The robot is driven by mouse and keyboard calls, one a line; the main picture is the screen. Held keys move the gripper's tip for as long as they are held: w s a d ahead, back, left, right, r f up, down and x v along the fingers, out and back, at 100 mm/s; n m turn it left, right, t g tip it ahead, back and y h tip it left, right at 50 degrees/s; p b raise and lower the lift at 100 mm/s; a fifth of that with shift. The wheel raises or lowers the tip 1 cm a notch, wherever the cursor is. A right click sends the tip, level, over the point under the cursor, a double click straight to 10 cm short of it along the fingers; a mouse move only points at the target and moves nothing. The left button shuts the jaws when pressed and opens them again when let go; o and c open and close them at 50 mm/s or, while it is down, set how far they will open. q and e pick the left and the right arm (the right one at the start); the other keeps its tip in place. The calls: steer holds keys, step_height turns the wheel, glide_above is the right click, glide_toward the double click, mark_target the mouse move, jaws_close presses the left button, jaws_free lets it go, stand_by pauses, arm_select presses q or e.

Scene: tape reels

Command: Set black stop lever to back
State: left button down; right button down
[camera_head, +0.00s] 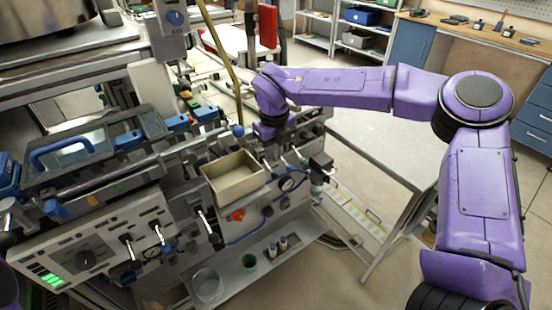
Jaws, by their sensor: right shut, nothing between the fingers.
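My right arm reaches in from the right, and its wrist is over the right end of the machine. My right gripper (281,146) points down there, shut and empty, small and partly merged with the dark parts around it. A black block-like lever part (320,161) stands just right of the gripper, apart from it as far as I can tell. I cannot tell for sure that it is the stop lever, or which way it is set. Several other levers with pale handles, such as one lever (204,222), sit on the front panels. My left gripper is not in view.
An open beige box (234,178) sits on the machine left of my right gripper. A gauge (288,184) and a red knob (237,215) are on the front. A clear cup (207,284) stands on the lower shelf. A grey table (385,150) is at right.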

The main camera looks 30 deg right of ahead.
step_height(320, 180, up, 8)
steer(key=shift+s+a+f, duration=0.25)
steer(key=shift+s, duration=0.1)
